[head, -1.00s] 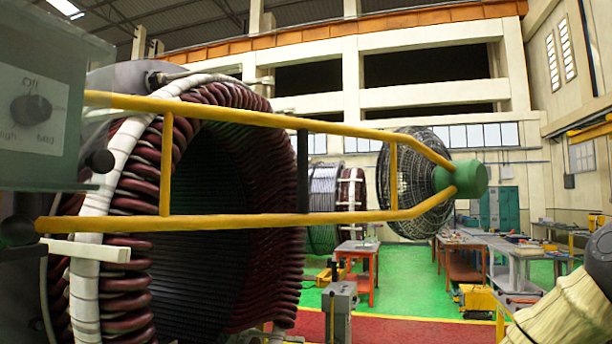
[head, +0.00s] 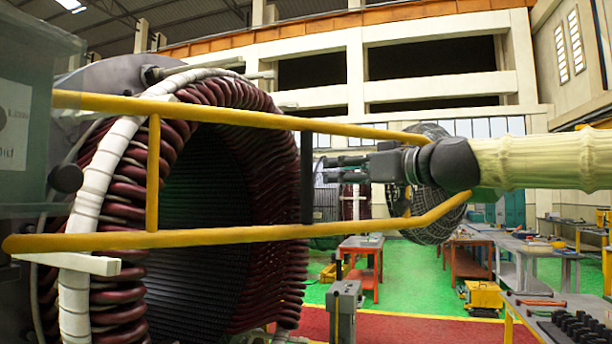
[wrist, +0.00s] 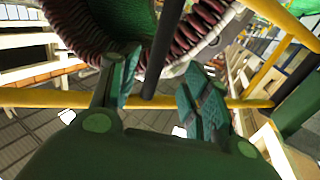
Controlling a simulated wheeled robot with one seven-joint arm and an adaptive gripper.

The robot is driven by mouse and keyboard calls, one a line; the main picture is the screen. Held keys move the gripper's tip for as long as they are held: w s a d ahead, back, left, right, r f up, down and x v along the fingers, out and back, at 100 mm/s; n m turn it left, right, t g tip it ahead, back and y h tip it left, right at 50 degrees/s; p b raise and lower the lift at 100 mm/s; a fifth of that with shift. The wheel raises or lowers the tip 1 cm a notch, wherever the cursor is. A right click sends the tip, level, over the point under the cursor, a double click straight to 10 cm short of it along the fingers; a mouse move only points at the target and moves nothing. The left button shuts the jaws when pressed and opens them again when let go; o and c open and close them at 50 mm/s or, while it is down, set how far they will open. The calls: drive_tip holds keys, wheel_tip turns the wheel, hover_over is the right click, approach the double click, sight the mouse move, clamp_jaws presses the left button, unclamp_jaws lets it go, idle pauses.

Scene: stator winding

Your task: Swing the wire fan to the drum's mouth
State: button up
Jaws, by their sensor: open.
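The wire fan (head: 430,215) hangs at the right end of a yellow tubular frame (head: 230,240), partly hidden behind my wrist. The drum (head: 200,185) is a large stator with maroon coils around a dark open mouth, at the left behind the frame. A black upright bar (head: 306,178) joins the frame's two rails. My gripper (head: 320,170) is open, with its fingers pointing left just right of that bar. In the wrist view, the bar (wrist: 163,50) shows between the two fingers of my gripper (wrist: 160,68); I cannot tell whether they are around it. The drum's coils (wrist: 80,30) show beyond.
A grey-green control box (head: 35,110) stands at the near left. Orange workbenches (head: 362,262) and a long bench with tools (head: 515,245) stand at the back right. A grey pedestal (head: 345,305) is at the lower middle.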

sight(311, 173)
drive_tip(key=shift+p+x, duration=2.4)
drive_tip(key=shift+x, duration=2.9)
drive_tip(key=shift+w+d, duration=0.1)
clamp_jaws()
